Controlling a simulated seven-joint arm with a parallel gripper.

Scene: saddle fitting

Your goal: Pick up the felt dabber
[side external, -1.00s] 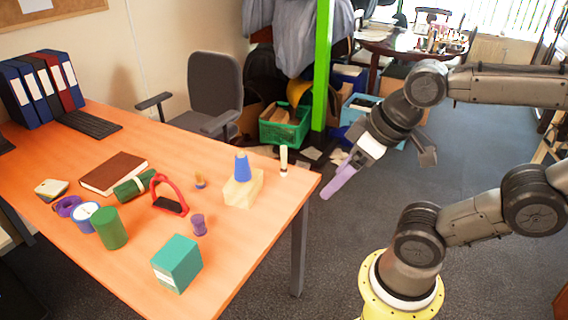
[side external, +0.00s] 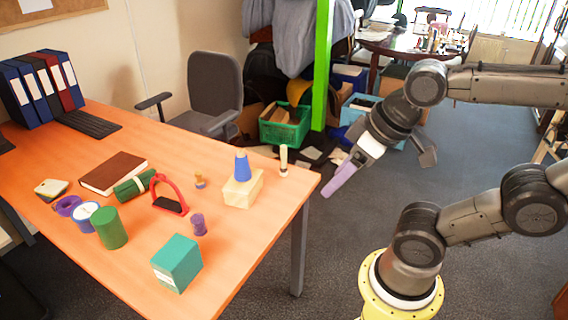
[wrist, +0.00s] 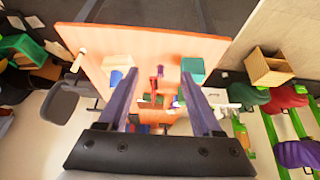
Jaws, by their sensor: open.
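Which piece is the felt dabber is not certain. One candidate is the pale upright stick (side external: 283,160) near the table's far right corner, also in the wrist view (wrist: 79,59). Others are a small tan knobbed piece (side external: 200,182) mid-table and a purple waisted piece (side external: 198,225) closer to the near edge. All stand on the table, apart from my gripper. My gripper (side external: 328,194) is in the air beyond the table's right edge, fingers tilted down-left. In the wrist view my gripper (wrist: 160,74) is open, with nothing held between its purple fingers.
The orange table (side external: 245,240) also bears a wooden block (side external: 242,190) under a blue cone (side external: 242,167), a teal box (side external: 177,263), a red stirrup (side external: 168,196), a green cylinder (side external: 110,228) and a brown book (side external: 113,173). A grey chair (side external: 214,85) stands behind it.

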